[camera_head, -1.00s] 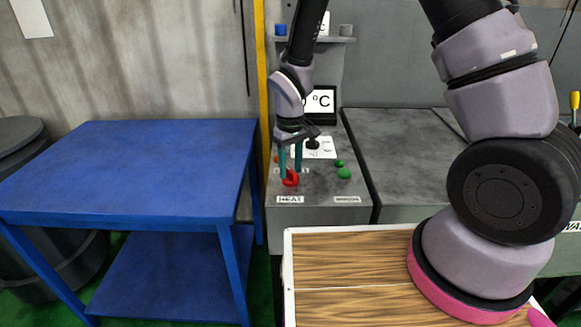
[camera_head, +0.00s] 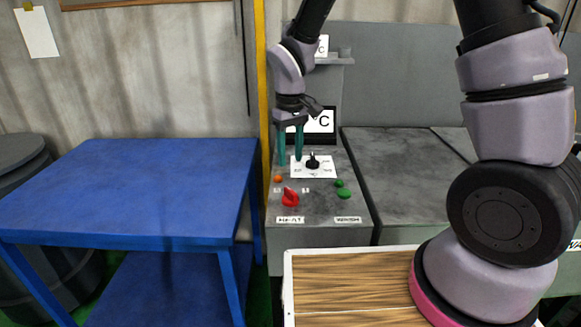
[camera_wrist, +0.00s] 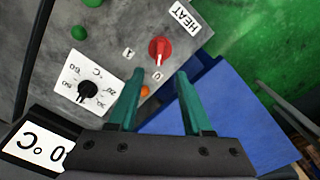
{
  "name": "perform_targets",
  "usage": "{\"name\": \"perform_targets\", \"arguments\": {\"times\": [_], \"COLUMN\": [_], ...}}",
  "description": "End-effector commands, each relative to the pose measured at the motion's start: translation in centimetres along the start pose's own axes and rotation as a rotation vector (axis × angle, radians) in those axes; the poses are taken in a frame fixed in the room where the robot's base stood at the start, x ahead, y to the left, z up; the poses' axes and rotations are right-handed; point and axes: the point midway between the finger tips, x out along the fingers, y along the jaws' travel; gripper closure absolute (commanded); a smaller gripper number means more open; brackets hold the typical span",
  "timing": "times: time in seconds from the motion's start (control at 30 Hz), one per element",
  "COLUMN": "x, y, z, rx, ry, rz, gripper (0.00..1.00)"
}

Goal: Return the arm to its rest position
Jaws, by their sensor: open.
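My gripper (camera_head: 290,158) has two green fingers that stand apart with nothing between them. It hangs above the machine's control panel (camera_head: 330,205), over its back left part. The red HEAT knob (camera_head: 290,198) is on the panel in front of the fingers, apart from them. A black dial (camera_wrist: 87,90) on a white scale plate is left of the fingers.
A blue table (camera_head: 120,185) stands to the left. A yellow post (camera_head: 260,90) is close beside my gripper. A °C display (camera_head: 318,122) is behind it. Green buttons (camera_head: 344,193) and a small orange light (camera_head: 278,180) are on the panel. A wooden board (camera_head: 350,285) is in front.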

Motion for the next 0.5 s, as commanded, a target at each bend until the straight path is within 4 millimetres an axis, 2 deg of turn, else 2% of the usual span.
{"name": "perform_targets", "arguments": {"times": [0.37, 0.5], "x": [-0.5, -2.2], "y": [0.0, 1.1], "z": [0.0, 0.3], "rx": [0.001, 0.041], "ry": [0.000, 0.026], "rz": [0.000, -0.004], "gripper": [0.50, 0.50]}}
